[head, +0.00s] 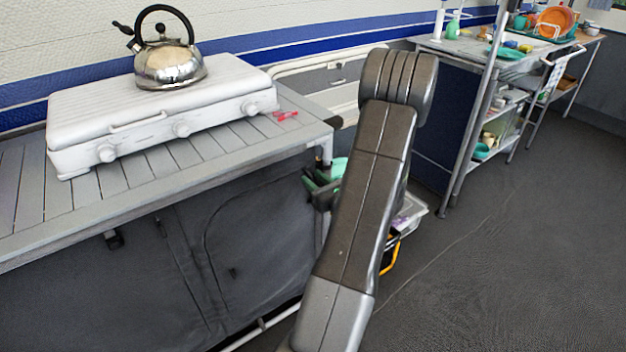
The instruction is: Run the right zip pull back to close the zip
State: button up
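The dark fabric front (265,235) of the kitchen unit hangs below the slatted top. A curved seam or zip line (207,228) runs up its right panel and arches toward the right corner. A small dark tab (233,273), which looks like a zip pull, shows on this panel. My arm stands in front of the unit's right end. A dark piece with green parts, apparently my gripper (322,184), shows beside the unit's right corner, partly hidden behind my arm. Its finger opening is unclear.
A white stove (150,120) with a kettle (170,62) stands on the slatted top (25,200). A small red item (286,115) lies right of it. A crate (412,212) is behind my arm. A shelf unit with dishes stands at back right. The floor (510,260) at right is clear.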

jog(key=shift+w+a, duration=0.35)
jog(key=shift+w, duration=0.1)
grip_shut()
